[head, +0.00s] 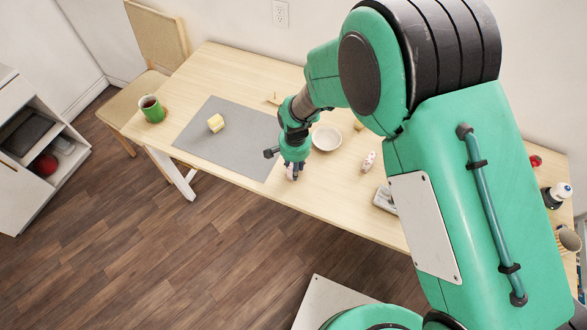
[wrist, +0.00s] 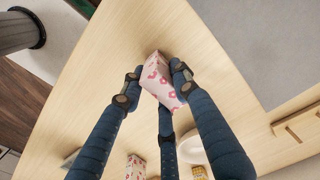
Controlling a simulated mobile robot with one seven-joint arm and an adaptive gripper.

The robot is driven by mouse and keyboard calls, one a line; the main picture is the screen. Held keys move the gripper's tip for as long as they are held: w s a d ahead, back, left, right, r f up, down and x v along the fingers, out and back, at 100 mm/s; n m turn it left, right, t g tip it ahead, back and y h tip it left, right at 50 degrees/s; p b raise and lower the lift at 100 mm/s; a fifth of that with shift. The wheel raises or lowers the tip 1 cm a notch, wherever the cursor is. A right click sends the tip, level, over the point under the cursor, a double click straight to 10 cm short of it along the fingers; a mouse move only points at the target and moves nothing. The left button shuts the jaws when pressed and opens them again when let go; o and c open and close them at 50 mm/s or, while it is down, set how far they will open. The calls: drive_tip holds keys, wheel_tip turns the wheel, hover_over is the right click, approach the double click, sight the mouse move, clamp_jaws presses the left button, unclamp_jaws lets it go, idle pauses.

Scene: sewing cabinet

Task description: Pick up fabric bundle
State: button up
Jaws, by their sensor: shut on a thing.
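A fabric bundle (wrist: 160,82), pale pink with a red and pink flower print, sits between the blue fingers of my gripper (wrist: 156,82) in the wrist view. The fingers are closed against its sides. In the head view my gripper (head: 293,170) points down at the table's front edge, by the right end of the grey mat. There the bundle (head: 290,172) shows only partly, hidden by the fingers. I cannot tell whether it touches the tabletop. A second floral piece (head: 368,161) stands to the right on the table; it also shows in the wrist view (wrist: 135,167).
The wooden table (head: 240,72) carries the grey mat (head: 225,150) with a yellow block (head: 216,123). A white bowl (head: 326,138) is close right of my gripper. Bottles and small items crowd the right end.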

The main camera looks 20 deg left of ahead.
drive_tip(key=shift+r, duration=0.1)
drive_tip(key=shift+r+p, duration=0.3)
drive_tip(key=shift+r, duration=0.5)
wheel_tip(320, 180, up, 2)
drive_tip(key=shift+s+d+r+p, duration=0.1)
drive_tip(key=shift+s+p, duration=0.05)
drive_tip(key=shift+p, duration=0.2)
drive_tip(key=s+d+r+p, duration=0.1)
drive_tip(key=s+d+p, duration=0.1)
drive_tip(key=s+d, duration=0.8)
drive_tip(key=shift+s+d, duration=0.25)
drive_tip(key=shift+s, duration=0.6)
drive_tip(key=shift+a, duration=0.1)
drive_tip(key=shift+n, duration=0.3)
drive_tip(key=w+a, duration=0.4)
drive_tip(key=a, duration=0.1)
drive_tip(key=w+a, duration=0.4)
drive_tip(key=a, duration=0.1)
drive_tip(key=w+a+p, duration=0.1)
drive_tip(key=w+a, duration=0.2)
drive_tip(key=a, duration=0.3)
drive_tip(key=shift+w+a+r, duration=0.1)
drive_tip(key=shift+w+r, duration=0.15)
drive_tip(key=shift+w, duration=0.15)
